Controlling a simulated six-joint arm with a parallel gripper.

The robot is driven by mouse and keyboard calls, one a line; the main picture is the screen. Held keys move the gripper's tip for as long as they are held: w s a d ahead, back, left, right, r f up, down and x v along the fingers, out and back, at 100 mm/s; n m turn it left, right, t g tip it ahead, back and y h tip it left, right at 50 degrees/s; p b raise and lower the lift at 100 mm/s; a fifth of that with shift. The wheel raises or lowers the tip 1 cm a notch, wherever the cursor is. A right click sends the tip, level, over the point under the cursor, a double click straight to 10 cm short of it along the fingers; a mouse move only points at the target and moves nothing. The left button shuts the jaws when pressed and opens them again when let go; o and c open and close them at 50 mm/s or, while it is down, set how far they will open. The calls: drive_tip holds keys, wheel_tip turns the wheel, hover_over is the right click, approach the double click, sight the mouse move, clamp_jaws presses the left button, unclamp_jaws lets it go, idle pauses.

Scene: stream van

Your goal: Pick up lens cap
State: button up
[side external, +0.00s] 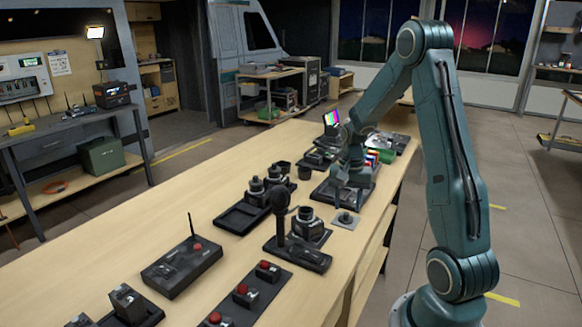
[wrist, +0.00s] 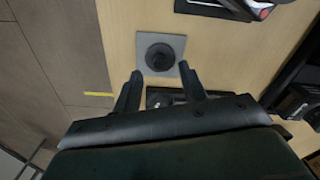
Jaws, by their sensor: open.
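A small dark round piece with a raised middle, apparently the lens cap (side external: 346,218), sits on a grey square plate (side external: 338,226) near the table's right edge. In the wrist view the same dark disc (wrist: 160,57) lies on its grey plate (wrist: 178,43), just beyond my fingertips and roughly centred between them. My gripper (wrist: 160,72) is open and empty, with both fingers pointing toward the disc. In the side view my gripper (side external: 352,183) hangs above the table, farther back than the plate. Its fingertips are hard to make out against the dark gear there.
A black stand with an upright dark piece (side external: 281,216) and a lens-like unit (side external: 308,226) stand left of the plate. A dark tray (side external: 243,218) and a box with an antenna (side external: 182,264) lie farther left. The floor lies past the right edge.

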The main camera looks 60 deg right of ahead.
sight(346, 213)
drive_tip(key=shift+f, duration=1.5)
drive_tip(key=shift+c, duration=0.2)
clamp_jaws()
